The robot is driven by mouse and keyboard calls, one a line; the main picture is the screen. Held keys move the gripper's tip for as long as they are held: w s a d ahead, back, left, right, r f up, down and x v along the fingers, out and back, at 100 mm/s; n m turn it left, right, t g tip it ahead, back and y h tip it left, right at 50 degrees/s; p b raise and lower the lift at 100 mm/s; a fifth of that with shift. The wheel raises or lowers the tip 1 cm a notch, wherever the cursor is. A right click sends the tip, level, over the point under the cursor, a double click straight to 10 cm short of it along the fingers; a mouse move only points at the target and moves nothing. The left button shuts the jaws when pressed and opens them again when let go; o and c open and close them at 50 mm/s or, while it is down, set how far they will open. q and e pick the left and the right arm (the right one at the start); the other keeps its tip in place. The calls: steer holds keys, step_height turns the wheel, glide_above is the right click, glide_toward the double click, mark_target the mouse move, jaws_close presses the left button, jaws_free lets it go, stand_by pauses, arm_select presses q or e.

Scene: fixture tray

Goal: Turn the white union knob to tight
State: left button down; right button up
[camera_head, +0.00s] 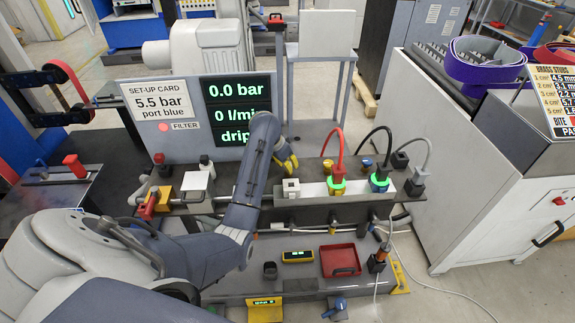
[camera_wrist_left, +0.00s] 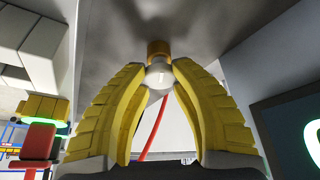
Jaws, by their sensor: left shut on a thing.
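The white union knob (camera_wrist_left: 159,76) shows in the left wrist view as a small pale round piece with a mark on its face, just below a brass-coloured collar (camera_wrist_left: 159,48). My left gripper (camera_wrist_left: 160,84) has its two yellow fingers shut on the knob, one fingertip on each side. In the head view my left gripper (camera_head: 287,160) is at the bench fixture, in front of the display panel; the knob is hidden there. The display (camera_head: 238,109) reads 0.0 bar, 0 l/min and "drip". My right gripper is not in view.
The set-up card (camera_head: 158,101) reads 5.5 bar, port blue. Right of my gripper, a red hose (camera_head: 340,148) and black hose (camera_head: 388,141) rise from green-lit ports. A red-handled valve (camera_head: 150,203) stands left. A red tray (camera_head: 340,260) lies on the lower shelf.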

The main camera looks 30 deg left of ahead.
arm_select(q)
steer(key=shift+s+a+f+m+g+h, duration=0.15)
steer(key=shift+f+m+g+h, duration=0.1)
steer(key=shift+m, duration=0.6)
steer(key=shift+s+a+f+m+g+h, duration=0.15)
steer(key=shift+m+h, duration=0.1)
steer(key=shift+m, duration=0.6)
steer(key=shift+w+m+h, duration=0.1)
steer(key=shift+m+h, duration=0.2)
steer(key=shift+m, duration=0.3)
steer(key=shift+d+m, duration=0.15)
steer(key=shift+m, duration=0.25)
steer(key=c, duration=1.3)
jaws_free()
steer(key=o, duration=0.4)
steer(key=shift+w+r, duration=0.1)
steer(key=shift+r, duration=0.1)
steer(key=shift+w, duration=0.1)
